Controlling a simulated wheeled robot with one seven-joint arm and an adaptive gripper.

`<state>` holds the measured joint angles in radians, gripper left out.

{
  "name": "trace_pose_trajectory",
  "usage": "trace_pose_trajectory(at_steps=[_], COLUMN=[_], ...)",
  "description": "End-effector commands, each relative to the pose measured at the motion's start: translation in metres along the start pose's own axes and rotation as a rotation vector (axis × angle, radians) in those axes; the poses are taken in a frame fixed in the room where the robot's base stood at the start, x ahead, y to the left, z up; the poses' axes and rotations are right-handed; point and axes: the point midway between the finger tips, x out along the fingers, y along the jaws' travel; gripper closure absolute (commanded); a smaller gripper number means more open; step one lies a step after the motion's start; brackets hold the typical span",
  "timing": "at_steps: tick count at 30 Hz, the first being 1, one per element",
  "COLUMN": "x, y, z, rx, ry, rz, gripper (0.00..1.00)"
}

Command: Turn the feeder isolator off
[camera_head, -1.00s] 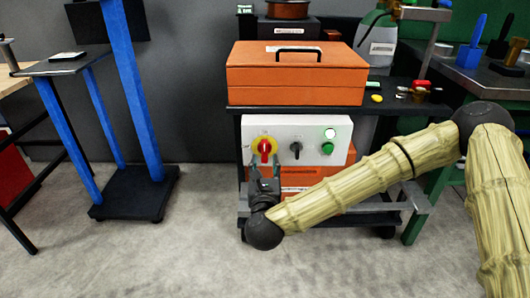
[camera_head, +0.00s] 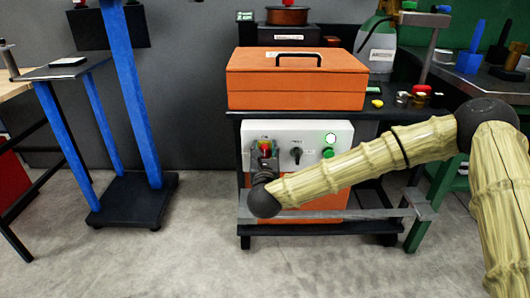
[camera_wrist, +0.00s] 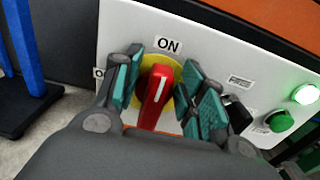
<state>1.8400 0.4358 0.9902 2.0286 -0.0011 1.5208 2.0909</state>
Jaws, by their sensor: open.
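The feeder isolator is a red rotary handle (camera_wrist: 155,98) on a yellow round plate (camera_wrist: 176,72), mounted on a white panel (camera_head: 290,131). In the wrist view the handle's white line points up towards the "ON" label (camera_wrist: 169,45). Another label at the left is mostly hidden behind a finger. My gripper (camera_wrist: 157,85) is open, with one teal-padded finger on each side of the red handle. Small gaps show between pads and handle. In the head view my gripper (camera_head: 265,158) covers most of the isolator.
Right of the isolator are a black selector knob (camera_head: 296,152), a green button (camera_head: 328,153) and a lit white-green lamp (camera_head: 330,138). An orange toolbox (camera_head: 297,87) stands on the bench above the panel. A blue-legged stand (camera_head: 137,90) is at the left.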

Motion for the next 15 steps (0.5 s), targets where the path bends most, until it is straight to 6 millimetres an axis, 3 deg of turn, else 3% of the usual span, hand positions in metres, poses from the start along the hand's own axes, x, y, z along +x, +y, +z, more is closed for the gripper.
trace_pose_trajectory(at_steps=[5, 12, 15], x=[-0.0001, -0.0002, -0.0002], y=[0.0, -0.0001, -0.0002], z=[0.0001, 0.0001, 0.0001], rx=[0.0, 0.0, 0.0], ry=[0.0, 0.0, 0.0], rz=[0.0, 0.0, 0.0], gripper=[0.59, 1.0, 1.0])
